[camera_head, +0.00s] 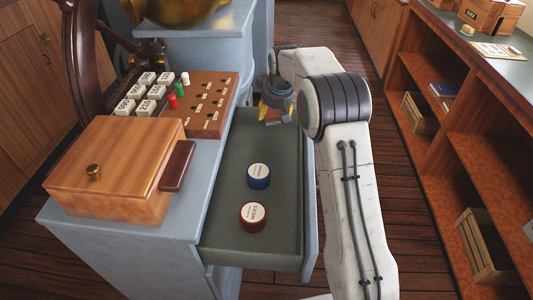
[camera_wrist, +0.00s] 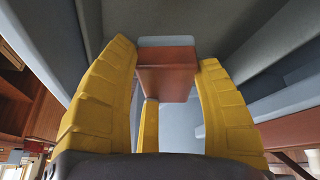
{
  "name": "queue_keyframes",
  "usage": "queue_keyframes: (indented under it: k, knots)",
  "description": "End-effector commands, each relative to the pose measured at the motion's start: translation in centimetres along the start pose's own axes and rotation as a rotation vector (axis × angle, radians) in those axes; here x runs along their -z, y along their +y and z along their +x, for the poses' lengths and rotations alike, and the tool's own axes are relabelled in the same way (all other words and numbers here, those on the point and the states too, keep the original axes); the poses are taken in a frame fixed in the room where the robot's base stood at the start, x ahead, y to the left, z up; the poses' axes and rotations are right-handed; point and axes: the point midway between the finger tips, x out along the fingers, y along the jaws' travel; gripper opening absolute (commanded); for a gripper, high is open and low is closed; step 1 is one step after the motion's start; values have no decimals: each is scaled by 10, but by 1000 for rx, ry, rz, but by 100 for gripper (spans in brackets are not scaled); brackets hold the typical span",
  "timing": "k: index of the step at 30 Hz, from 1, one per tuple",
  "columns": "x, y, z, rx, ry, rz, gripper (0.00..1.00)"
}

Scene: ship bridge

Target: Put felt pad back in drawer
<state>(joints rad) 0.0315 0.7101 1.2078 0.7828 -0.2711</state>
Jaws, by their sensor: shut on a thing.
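My gripper (camera_head: 275,112) is over the far end of the open drawer (camera_head: 225,200). In the wrist view its yellow fingers (camera_wrist: 170,95) are shut on a reddish-brown block with a blue-grey strip along one edge, which I take to be the felt pad (camera_wrist: 166,65). The pad is hardly visible in the head view, hidden by my gripper. The drawer has a dark grey-green floor and stands pulled out of a blue-grey console. I cannot tell whether the pad touches the drawer floor.
In the drawer lie a blue round tin (camera_head: 259,176) and a red round tin (camera_head: 253,215). A wooden box (camera_head: 115,165) with a brass knob, a dark red block (camera_head: 177,166) and a peg board (camera_head: 208,100) stand on the console to the left. Open shelves (camera_head: 480,160) are at right.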

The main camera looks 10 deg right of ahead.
Motion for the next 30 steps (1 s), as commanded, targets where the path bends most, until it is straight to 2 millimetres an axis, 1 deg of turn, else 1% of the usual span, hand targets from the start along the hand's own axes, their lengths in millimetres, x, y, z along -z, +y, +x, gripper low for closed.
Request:
queue_keyframes:
  k: [1,3,12,20,27,30]
  knots:
    - [0,-5,8,3,2,-8,26]
    - [0,-9,14,5,2,-15,26]
    - [-15,-17,51,8,0,-23,26]
    - [-21,-18,65,8,2,-22,26]
    - [-34,-22,93,8,0,-22,26]
    - [-38,-23,102,8,1,-22,25]
